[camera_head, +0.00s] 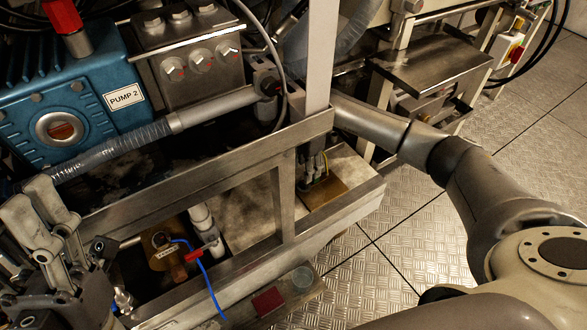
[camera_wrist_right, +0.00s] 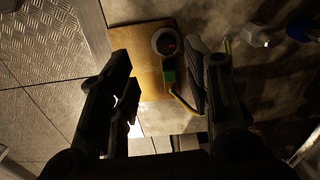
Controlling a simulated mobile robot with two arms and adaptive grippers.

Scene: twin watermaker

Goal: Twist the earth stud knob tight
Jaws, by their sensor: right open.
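The earth stud knob (camera_wrist_right: 167,42) appears to be the round dark piece with a pale rim at the top of the right wrist view. It is at the edge of a brass-coloured plate (camera_wrist_right: 150,75), which also shows in the head view (camera_head: 328,193). A green-and-yellow wire (camera_wrist_right: 183,102) runs below the knob. My right gripper (camera_wrist_right: 163,75) is open, with one finger on each side of the wire. The knob appears beyond the fingertips, and I see no contact. In the head view the frame post partly hides this gripper (camera_head: 312,168). My left gripper (camera_head: 32,200) is at the left.
A steel frame (camera_head: 190,180) with an upright post (camera_head: 319,60) stands close to my right arm. Blue Pump 2 (camera_head: 75,100) is at the upper left. A red-handled valve (camera_head: 200,252) and a blue cable (camera_head: 207,280) are low in the frame. Open chequered floor (camera_head: 400,240) is to the right.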

